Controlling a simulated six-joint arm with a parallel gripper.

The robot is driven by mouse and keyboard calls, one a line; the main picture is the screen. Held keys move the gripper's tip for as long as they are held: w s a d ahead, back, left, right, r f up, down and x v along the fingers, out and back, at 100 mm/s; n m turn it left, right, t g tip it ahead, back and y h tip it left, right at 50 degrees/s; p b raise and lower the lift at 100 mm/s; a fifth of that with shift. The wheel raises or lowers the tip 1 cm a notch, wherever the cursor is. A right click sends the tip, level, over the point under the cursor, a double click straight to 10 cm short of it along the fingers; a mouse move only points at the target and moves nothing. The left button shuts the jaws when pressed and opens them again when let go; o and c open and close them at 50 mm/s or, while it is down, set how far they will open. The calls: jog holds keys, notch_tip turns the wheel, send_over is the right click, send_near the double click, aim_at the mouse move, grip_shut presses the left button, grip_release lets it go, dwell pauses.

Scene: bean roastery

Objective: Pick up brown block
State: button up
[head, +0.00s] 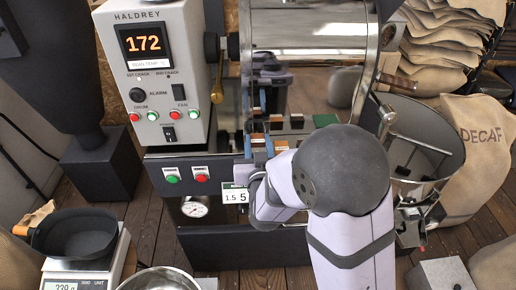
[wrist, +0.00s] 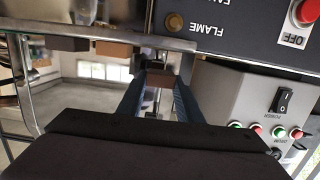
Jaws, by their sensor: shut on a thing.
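My gripper (head: 258,146) is in front of the roaster, its blue fingers pointing up and away. In the wrist view my gripper (wrist: 158,90) is shut on a small brown block (wrist: 159,79), which sits between the fingertips. The held brown block (head: 257,138) also shows between the fingers in the head view, partly covered by them. I cannot tell whether it touches the surface beneath it. Other small blocks stand just right of it: a brown one (head: 277,122), a tan one (head: 281,145) and a dark green one (head: 297,121).
The roaster's control panel (head: 155,70) stands to the left and its shiny metal drum (head: 310,40) behind. A cooling bin (head: 425,135) is at right. A scale (head: 85,265) with a dark pan (head: 78,235) is at lower left. A metal rail (wrist: 150,41) runs close to the fingers.

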aim_at(260, 142)
notch_tip(260, 142, up, 7)
jog(key=shift+f+p, duration=0.15)
jog(key=shift+p, duration=0.15)
jog(key=shift+d+f, duration=0.15)
jog(key=shift+d, duration=0.1)
jog(key=d+m+h+b, duration=0.1)
jog(key=d, duration=0.3)
jog(key=d+m+h+b, duration=0.1)
jog(key=d, duration=0.3)
jog(key=w+d+m+h+b, duration=0.1)
jog(key=d+h+b, duration=0.1)
jog(key=d, duration=0.2)
jog(key=shift+d+f, duration=0.15)
jog(key=shift+d, duration=0.05)
jog(key=s+d+r+m+g+h+b, duration=0.2)
jog(key=d+r+m+h+b, duration=0.1)
jog(key=d, duration=0.9)
jog(key=shift+n+t+y, duration=0.4)
jog(key=shift+n+y, duration=0.1)
jog(key=shift+n, duration=0.3)
jog(key=shift+w+a+f+b, duration=0.3)
jog(key=shift+f+b, duration=0.1)
jog(key=shift+f, duration=1.55)
jog(key=shift+w+a+f+b, duration=0.15)
jog(key=shift+a+f+b, duration=0.15)
jog(key=shift+f, duration=1.7)
jog(key=shift+w+a+f+b, duration=0.25)
jog(key=shift+f+b, duration=0.2)
jog(key=shift+f, duration=1.5)
jog(key=shift+f, duration=0.1)
